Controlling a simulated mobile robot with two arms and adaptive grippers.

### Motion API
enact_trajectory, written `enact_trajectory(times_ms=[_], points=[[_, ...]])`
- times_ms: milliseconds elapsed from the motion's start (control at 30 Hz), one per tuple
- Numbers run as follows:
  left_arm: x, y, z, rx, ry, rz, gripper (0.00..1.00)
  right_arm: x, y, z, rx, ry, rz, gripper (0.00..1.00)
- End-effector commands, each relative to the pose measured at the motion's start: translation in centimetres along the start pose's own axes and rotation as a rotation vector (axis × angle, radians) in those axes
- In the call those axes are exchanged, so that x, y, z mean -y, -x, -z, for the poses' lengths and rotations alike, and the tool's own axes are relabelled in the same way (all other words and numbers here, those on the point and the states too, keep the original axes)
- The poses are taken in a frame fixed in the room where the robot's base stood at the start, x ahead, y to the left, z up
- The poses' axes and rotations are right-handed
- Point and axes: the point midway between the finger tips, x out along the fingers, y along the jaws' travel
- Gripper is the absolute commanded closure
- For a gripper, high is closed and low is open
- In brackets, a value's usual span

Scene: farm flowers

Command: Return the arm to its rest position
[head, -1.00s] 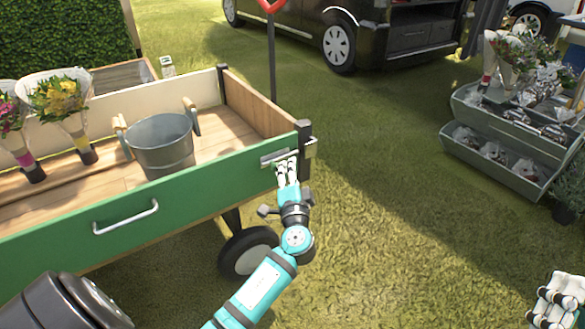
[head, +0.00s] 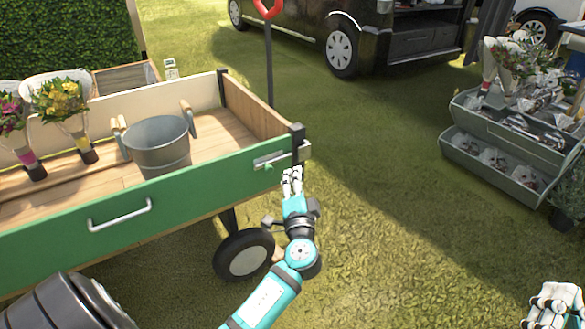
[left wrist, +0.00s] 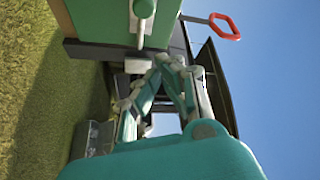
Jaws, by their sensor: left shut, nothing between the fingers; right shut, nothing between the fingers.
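My left gripper (head: 292,181) is shut and empty. In the head view it is in front of the right end of the green cart's (head: 185,199) side panel, just below the metal latch (head: 268,160) at the corner. My teal left arm reaches up to it from the bottom of the view. In the left wrist view the shut fingers (left wrist: 165,80) point toward the cart's corner, and a small gap to it cannot be judged. My right gripper (head: 557,298) is at the bottom right corner of the head view, partly cut off, shut and empty over the grass.
A metal bucket (head: 157,146) and wrapped bouquets (head: 62,112) stand in the cart. The cart's wheel (head: 244,257) is close to my left arm. A grey tiered flower stand (head: 500,165) is at the right, a black van (head: 375,40) behind. Grass between is open.

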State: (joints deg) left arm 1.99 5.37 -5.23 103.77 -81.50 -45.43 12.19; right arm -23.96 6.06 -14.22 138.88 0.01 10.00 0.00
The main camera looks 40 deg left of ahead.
Motion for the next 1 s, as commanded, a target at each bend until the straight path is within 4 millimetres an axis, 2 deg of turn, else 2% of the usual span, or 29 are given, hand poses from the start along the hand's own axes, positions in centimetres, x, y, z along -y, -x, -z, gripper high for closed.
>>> enact_trajectory(times_ms=[100,300,567,667,767,867,1000], points=[[-0.1,2.5,0.1,-0.002,0.003,-0.004,1.00,-0.1,0.0,-0.3,0.021,0.001,-0.001,1.00],[-0.1,4.7,0.2,-0.003,0.002,-0.002,1.00,-0.1,0.0,-0.6,0.033,0.002,-0.002,1.00],[0.0,5.2,0.3,-0.006,0.005,-0.003,1.00,-0.1,0.0,-0.6,0.035,0.002,-0.002,1.00],[-0.6,5.6,0.8,-0.036,0.039,-0.048,1.00,-0.1,0.0,-0.6,0.034,0.003,-0.002,1.00],[-1.9,7.1,2.5,-0.123,0.139,-0.165,1.00,-0.1,0.0,-0.6,0.034,0.003,-0.002,1.00],[-2.6,10.1,5.7,-0.274,0.317,-0.326,1.00,-0.1,0.0,-0.6,0.034,0.003,-0.002,1.00],[-0.4,15.3,10.4,-0.494,0.613,-0.497,1.00,-0.1,0.0,-0.6,0.034,0.003,-0.002,1.00]])
